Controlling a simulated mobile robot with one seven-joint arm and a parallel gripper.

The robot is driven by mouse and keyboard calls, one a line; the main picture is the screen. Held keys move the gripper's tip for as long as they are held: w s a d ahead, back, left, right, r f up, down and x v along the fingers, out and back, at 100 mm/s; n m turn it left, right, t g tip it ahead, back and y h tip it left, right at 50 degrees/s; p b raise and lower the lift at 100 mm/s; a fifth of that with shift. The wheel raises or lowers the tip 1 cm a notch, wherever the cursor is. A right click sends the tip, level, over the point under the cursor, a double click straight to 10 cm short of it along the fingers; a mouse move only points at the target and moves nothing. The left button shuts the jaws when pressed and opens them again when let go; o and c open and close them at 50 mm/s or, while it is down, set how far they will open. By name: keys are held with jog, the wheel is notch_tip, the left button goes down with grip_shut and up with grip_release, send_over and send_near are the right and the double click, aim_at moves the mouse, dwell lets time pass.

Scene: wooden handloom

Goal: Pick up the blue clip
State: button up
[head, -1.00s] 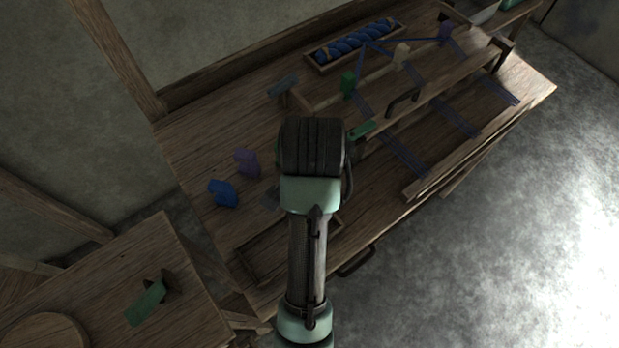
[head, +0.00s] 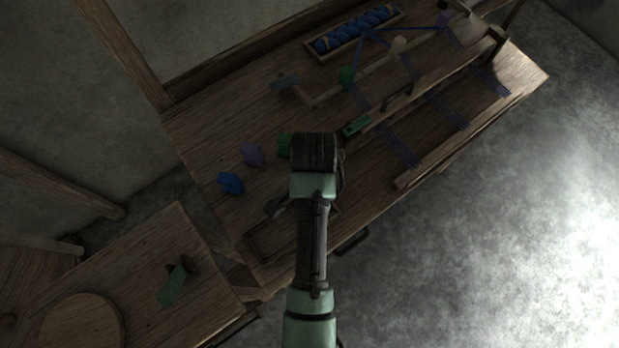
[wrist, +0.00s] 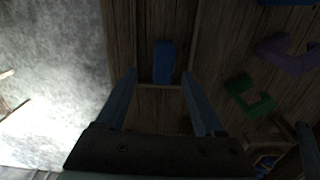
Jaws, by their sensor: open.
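A blue clip (head: 231,184) stands on the left part of the loom's wooden top, in front of a purple clip (head: 252,154). In the wrist view, a blue piece (wrist: 285,2) is cut off by the top edge, beyond the purple clip (wrist: 285,55). Another blue piece (wrist: 164,62), narrow and block-like, lies in a narrow wooden tray (wrist: 160,87), between and beyond my fingertips. I cannot tell its full shape; my arm hides that spot in the head view. My gripper (wrist: 159,75) is open and empty above the tray, with the fingers on either side of the blue piece.
A green clip (wrist: 248,95) lies right of my gripper; it shows partly beside my wrist in the head view (head: 284,145). Loom bars and blue threads (head: 400,145) lie to the right. A side table (head: 130,270) holds a green item (head: 173,286).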

jog(key=shift+a+f, duration=0.15)
jog(key=shift+f, duration=1.25)
jog(key=shift+a+f, duration=0.15)
jog(key=shift+f, duration=1.2)
jog(key=shift+c, duration=0.3)
grip_shut()
